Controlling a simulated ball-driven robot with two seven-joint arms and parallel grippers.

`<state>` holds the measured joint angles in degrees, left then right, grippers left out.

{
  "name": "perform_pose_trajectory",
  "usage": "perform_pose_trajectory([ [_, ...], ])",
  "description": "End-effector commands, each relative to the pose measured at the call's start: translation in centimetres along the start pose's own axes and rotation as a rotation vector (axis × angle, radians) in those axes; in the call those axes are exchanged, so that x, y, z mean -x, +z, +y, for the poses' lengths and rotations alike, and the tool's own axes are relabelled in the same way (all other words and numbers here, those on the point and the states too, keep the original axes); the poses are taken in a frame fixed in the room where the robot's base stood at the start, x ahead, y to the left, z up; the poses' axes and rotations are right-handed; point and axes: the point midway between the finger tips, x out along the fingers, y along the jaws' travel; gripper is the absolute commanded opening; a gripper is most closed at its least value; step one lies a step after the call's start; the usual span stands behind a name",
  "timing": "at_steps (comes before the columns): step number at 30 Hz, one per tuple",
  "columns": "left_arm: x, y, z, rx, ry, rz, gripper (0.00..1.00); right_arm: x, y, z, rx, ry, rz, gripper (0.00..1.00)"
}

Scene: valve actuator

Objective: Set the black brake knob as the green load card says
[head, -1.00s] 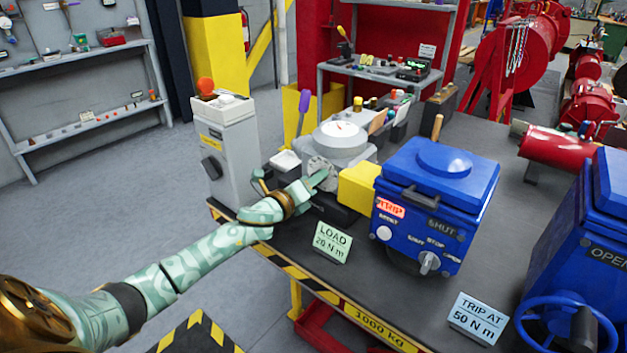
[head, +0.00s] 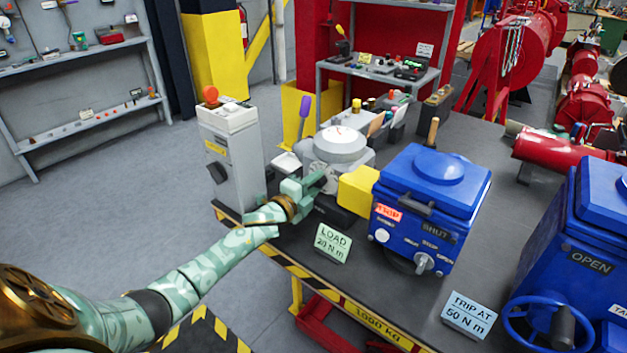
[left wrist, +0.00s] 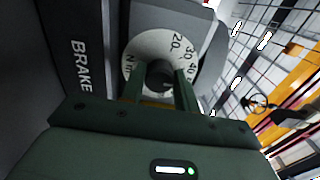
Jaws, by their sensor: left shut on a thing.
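The green load card (head: 332,243) reads "LOAD 20 N m" and stands near the bench's front edge. The black brake knob (left wrist: 160,76) sits at the centre of a pale numbered dial (left wrist: 147,47) beside the word BRAKE in the left wrist view. Numbers 20, 30 and 40 are readable on the dial; the knob's pointer is not clear. My left gripper (head: 318,182) is at the front of the grey brake unit (head: 338,150), its two fingers (left wrist: 161,90) shut around the knob. In the head view the gripper hides the knob. My right gripper is not in view.
A yellow block (head: 357,190) and a blue actuator (head: 432,205) stand right of my left gripper. A grey pedestal with an orange button (head: 228,150) stands to its left. The bench front between the cards is clear.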

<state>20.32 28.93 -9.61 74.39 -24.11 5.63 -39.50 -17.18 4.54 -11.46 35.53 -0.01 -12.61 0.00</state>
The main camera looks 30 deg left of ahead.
Motion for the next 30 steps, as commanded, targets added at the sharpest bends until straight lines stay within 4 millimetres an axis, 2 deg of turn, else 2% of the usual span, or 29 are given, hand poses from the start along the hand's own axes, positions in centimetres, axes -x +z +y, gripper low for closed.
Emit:
perform_pose_trajectory([
  [12,0.1,0.0,-0.1,0.396,0.002,-0.002,0.08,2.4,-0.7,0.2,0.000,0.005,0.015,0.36],
  [30,0.1,-0.1,0.2,0.960,0.003,-0.003,0.08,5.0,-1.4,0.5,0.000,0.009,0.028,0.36],
])
